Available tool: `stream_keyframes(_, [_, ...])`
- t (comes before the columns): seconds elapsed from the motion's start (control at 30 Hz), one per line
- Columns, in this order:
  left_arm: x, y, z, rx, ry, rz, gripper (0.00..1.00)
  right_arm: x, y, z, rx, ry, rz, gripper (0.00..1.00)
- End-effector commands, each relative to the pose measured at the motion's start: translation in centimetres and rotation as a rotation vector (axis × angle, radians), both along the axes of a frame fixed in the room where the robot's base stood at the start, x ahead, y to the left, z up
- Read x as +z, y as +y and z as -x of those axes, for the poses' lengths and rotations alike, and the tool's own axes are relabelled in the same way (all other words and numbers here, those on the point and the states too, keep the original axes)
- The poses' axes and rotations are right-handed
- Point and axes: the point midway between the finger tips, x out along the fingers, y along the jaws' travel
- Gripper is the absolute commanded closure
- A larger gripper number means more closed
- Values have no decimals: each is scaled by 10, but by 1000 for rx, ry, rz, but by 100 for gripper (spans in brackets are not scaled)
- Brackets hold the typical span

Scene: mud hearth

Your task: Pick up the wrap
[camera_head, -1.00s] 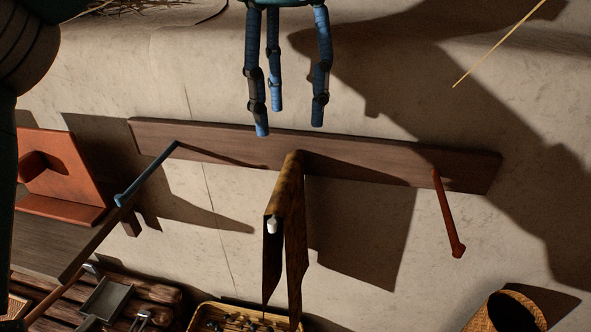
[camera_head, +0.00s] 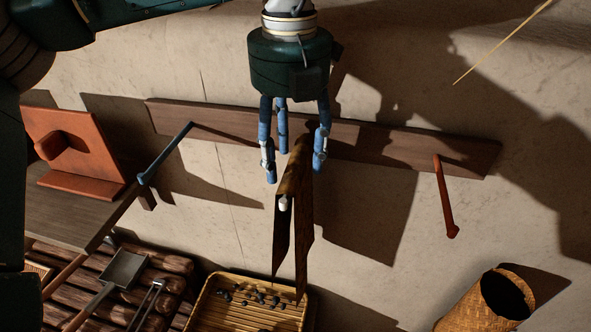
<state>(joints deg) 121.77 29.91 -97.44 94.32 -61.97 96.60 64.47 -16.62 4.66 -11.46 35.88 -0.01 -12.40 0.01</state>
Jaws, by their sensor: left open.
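The wrap (camera_head: 303,235) is a brown, mottled cloth folded over a peg with a pale tip, and it hangs down in two flaps from the middle of a dark wooden wall rail (camera_head: 385,147). My left gripper (camera_head: 292,172) comes down from the top of the head view. Its blue fingers are open and spread on both sides of the wrap's upper fold. I cannot tell whether they touch the cloth. My right gripper is not in view.
A blue peg (camera_head: 166,153) and a red peg (camera_head: 445,200) stick out from the rail on either side. Below are a woven tray (camera_head: 205,318) with small dark pieces, a metal shovel (camera_head: 122,270), and a basket (camera_head: 466,305). An orange-red bracket (camera_head: 80,150) stands on a shelf at left.

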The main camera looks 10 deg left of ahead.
Motion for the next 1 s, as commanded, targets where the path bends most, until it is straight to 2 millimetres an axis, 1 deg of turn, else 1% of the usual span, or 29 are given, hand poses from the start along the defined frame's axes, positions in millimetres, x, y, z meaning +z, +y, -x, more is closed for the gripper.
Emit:
stream_keyframes(0.1, [0, 0, 0, 0, 0, 0, 47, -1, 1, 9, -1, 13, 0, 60])
stream_keyframes(0.13, [0, 0, 0, 0, 0, 0, 51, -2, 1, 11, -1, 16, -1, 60])
stream_keyframes(0.2, [0, 0, 0, 0, 0, 0, 65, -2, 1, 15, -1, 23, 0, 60])
stream_keyframes(0.27, [0, 0, 0, 0, 0, 0, 77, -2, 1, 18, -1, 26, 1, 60])
stream_keyframes(0.3, [0, 0, 0, 0, 0, 0, 85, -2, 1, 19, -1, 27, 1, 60])
stream_keyframes(0.33, [0, 0, 0, 0, 0, 0, 88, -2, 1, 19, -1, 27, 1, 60])
stream_keyframes(0.63, [2, 0, -1, 1, -3, 1, 88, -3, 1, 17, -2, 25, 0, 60])
stream_keyframes(0.73, [9, 0, -1, 2, -4, 1, 88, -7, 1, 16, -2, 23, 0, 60])
stream_keyframes(0.87, [30, -1, -1, 2, -5, 3, 88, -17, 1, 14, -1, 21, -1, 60])
stream_keyframes(1.0, [60, -1, -1, 2, -6, 3, 88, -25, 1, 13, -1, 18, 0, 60])
